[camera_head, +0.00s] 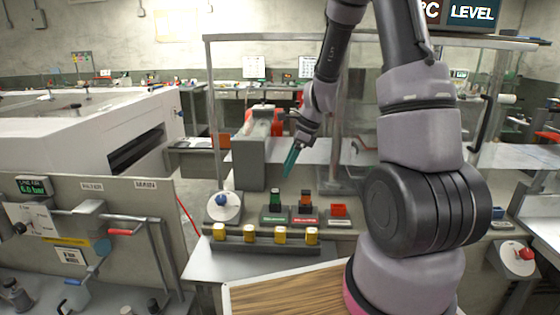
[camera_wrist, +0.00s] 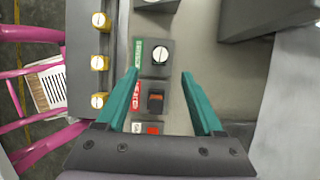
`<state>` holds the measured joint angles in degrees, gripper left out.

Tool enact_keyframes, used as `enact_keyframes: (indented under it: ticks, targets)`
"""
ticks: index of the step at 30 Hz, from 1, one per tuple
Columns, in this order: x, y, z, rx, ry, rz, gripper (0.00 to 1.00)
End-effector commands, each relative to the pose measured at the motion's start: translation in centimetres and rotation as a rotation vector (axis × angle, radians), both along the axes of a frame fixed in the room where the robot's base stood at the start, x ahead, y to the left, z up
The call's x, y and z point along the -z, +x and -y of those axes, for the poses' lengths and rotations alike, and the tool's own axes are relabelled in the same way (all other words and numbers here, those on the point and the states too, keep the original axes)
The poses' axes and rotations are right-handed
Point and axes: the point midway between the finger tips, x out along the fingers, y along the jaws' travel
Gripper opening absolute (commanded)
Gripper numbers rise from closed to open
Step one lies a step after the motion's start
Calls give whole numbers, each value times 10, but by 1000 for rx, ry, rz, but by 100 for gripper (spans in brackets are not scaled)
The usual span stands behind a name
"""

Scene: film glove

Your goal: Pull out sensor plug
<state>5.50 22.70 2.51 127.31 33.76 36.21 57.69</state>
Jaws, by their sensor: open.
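Several small grey blocks stand on the bench, and their labels are too small to read with certainty. The red-labelled block (camera_wrist: 172,98) carries a black and orange plug-like piece (camera_wrist: 155,101), which also shows in the head view (camera_head: 305,200). The green-labelled block (camera_wrist: 150,68) has a round silver-topped piece (camera_wrist: 160,54). A third block carries an orange-red piece (camera_head: 339,210). I cannot tell which piece is the sensor plug. My gripper (camera_head: 291,165) has teal fingers, open and empty, pointing down above the blocks. In the wrist view the gripper (camera_wrist: 160,73) straddles the red-labelled block's line of sight.
A rail with several yellow-capped pieces (camera_head: 250,234) runs along the bench front. A grey upright box (camera_head: 249,163) stands behind the blocks. Bare bench (camera_head: 210,266) lies in front.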

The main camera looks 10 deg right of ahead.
Motion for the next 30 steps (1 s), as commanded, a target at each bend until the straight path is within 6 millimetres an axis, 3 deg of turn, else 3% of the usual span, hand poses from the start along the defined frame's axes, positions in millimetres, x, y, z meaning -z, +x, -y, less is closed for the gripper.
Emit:
enact_keyframes:
  ticks: [5,19,30]
  targets:
    - [13,1,-4,7,4,-8,69]
    - [85,10,-32,5,2,-7,69]
    - [102,13,-40,5,1,-4,69]
